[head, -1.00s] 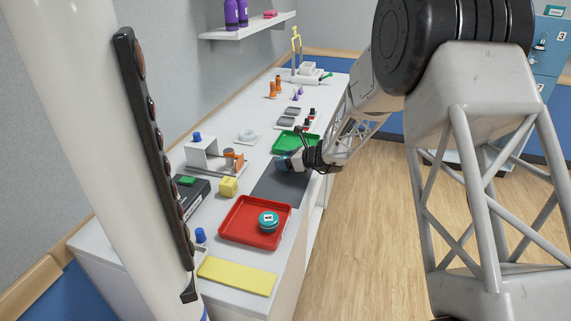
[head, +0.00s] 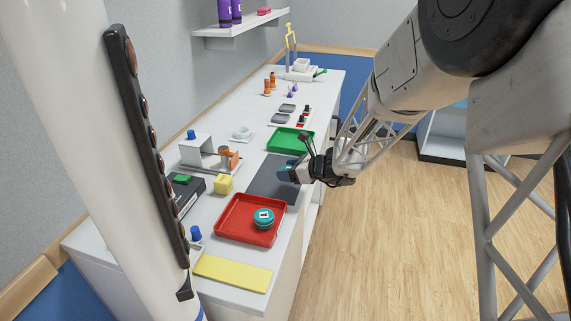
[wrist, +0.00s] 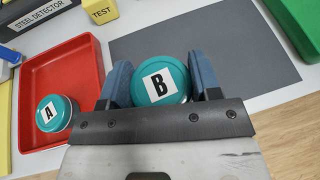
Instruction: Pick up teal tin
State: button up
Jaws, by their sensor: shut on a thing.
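My gripper (wrist: 161,88) is shut on a teal tin with a white label reading B (wrist: 158,80), one blue finger on each side of it. In the head view my gripper (head: 284,172) is at the right part of the dark grey mat (head: 268,184); the tin is hardly visible there. I cannot tell how far the tin is above the mat. A second teal tin, labelled A (wrist: 54,113), sits in the red tray (wrist: 88,69). It also shows in the head view (head: 263,217), at the right side of the tray.
A green tray (head: 287,143) lies beyond the mat. A yellow block marked TEST (head: 223,184) and a black steel detector (head: 187,193) stand left of it. A yellow strip (head: 232,273) lies nearest. The counter's right edge is close to my gripper.

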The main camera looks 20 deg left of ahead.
jog(key=shift+s+d+r, duration=0.1)
jog(key=shift+s+d, duration=0.35)
jog(key=shift+s, duration=0.35)
jog(key=shift+s+d+r, duration=0.1)
jog(key=shift+s+d, duration=0.3)
jog(key=shift+s, duration=0.4)
jog(key=w+a+r+n+g, duration=0.2)
jog(key=w+a+r, duration=0.1)
jog(key=a, duration=0.4)
jog(key=w+a+r+n+g, duration=0.1)
jog(key=w+a+r+g, duration=0.15)
jog(key=a, duration=0.45)
notch_tip(320, 180, up, 5)
jog(key=n+g, duration=0.2)
jog(key=n, duration=0.1)
send_over(222, 148)
jog(key=shift+w+a+r, duration=0.1)
jog(key=shift+r, duration=0.1)
jog(key=shift+f, duration=0.15)
jog(key=shift+f, duration=2.9)
jog(key=shift+f, duration=0.75)
